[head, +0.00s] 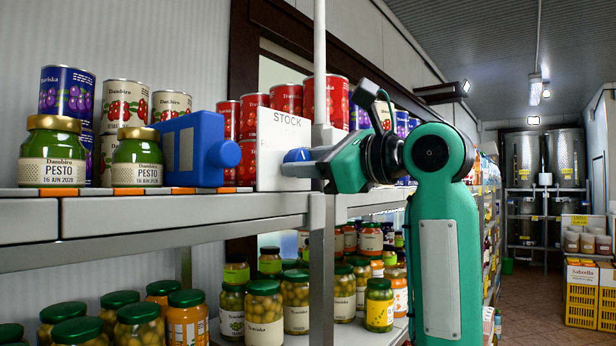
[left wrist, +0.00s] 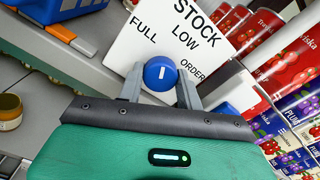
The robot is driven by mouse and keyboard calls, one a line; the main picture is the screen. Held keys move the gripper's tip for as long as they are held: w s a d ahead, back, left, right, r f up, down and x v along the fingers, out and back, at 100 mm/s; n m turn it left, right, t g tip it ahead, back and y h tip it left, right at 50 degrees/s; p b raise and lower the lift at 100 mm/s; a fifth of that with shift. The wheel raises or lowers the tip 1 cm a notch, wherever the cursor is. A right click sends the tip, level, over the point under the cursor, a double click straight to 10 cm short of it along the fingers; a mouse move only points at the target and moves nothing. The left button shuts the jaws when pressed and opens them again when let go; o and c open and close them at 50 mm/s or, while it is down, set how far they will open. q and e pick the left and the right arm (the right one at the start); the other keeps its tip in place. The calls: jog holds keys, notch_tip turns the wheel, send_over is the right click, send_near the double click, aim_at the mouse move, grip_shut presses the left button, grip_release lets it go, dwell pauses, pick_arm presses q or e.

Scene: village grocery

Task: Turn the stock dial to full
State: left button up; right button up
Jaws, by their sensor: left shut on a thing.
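The white stock board (head: 270,160) stands on the upper shelf. In the left wrist view the board (left wrist: 130,52) appears tilted, with the words STOCK, FULL, LOW and ORDER. Its round blue dial (left wrist: 160,73) has a short white mark that runs upright in that view, its upper end aimed between FULL and LOW. My left gripper (left wrist: 161,84) is shut on the dial, one finger on each side. In the head view the gripper (head: 303,163) reaches the board from the right and partly hides the blue dial (head: 297,155). My right gripper is not in view.
A blue device (head: 192,148) stands left of the board, beside pesto jars (head: 137,160). Red cans (head: 286,99) stand behind the board. A shelf post (head: 320,270) rises close by, and jars (head: 264,310) fill the lower shelf. The aisle (head: 530,310) at right is open.

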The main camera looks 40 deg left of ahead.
pick_arm(q)
jog(key=n+b, duration=0.2)
jog(key=n, duration=0.4)
jog(key=shift+r, duration=0.1)
dwell(0.5)
jog(key=o, duration=1)
jog(key=shift+a, duration=0.1)
